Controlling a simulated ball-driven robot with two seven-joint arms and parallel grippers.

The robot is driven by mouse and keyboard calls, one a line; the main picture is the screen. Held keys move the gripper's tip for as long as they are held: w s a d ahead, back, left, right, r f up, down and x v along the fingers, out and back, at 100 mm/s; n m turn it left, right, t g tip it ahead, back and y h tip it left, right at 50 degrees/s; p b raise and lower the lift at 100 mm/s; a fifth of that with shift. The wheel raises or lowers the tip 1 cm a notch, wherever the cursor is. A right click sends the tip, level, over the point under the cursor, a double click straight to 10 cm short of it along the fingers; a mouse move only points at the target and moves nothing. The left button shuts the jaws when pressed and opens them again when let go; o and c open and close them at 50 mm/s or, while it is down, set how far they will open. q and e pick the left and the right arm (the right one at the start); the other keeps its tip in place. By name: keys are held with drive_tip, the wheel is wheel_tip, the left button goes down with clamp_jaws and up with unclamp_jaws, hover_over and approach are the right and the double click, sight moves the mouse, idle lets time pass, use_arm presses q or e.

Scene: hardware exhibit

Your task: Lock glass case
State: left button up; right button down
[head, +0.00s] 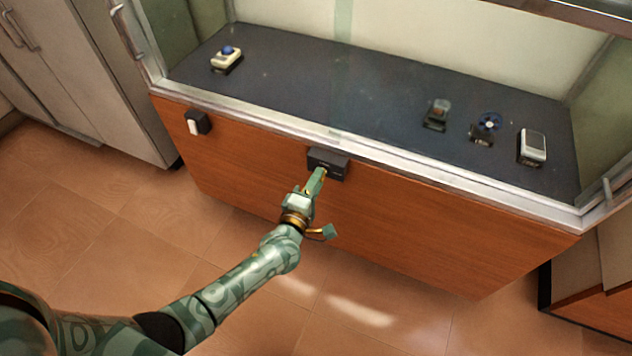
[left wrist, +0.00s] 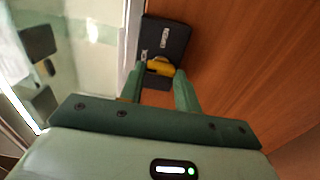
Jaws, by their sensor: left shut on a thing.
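The glass case (head: 250,120) stands ahead, with a metal frame, a dark display floor and a wooden front. A dark lock box (head: 328,161) is mounted on the wooden front, just under the metal edge at the middle. It also shows in the left wrist view (left wrist: 165,40). My left gripper (head: 320,176) is at the lock box, its fingers shut on a small yellow key-like piece (left wrist: 160,68). The piece is against the face of the lock box; how far it sits inside is hidden. My right gripper is in neither view.
A small black and white device (head: 196,123) is on the wooden front at the left. Grey cabinets (head: 90,75) stand at the left. The tiled floor (head: 420,325) before the case is clear.

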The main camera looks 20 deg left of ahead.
use_arm(q)
drive_tip(key=shift+f, duration=0.15)
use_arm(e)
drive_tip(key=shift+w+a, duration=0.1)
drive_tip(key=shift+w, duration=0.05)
use_arm(q)
drive_tip(key=o, duration=1)
drive_tip(key=shift+s, duration=0.15)
drive_tip(key=s+p, duration=0.1)
drive_tip(key=s, duration=0.4)
drive_tip(key=s+p, duration=0.2)
drive_tip(key=s, duration=0.3)
drive_tip(key=s+p, duration=0.2)
drive_tip(key=s, duration=0.4)
drive_tip(key=shift+a, duration=0.3)
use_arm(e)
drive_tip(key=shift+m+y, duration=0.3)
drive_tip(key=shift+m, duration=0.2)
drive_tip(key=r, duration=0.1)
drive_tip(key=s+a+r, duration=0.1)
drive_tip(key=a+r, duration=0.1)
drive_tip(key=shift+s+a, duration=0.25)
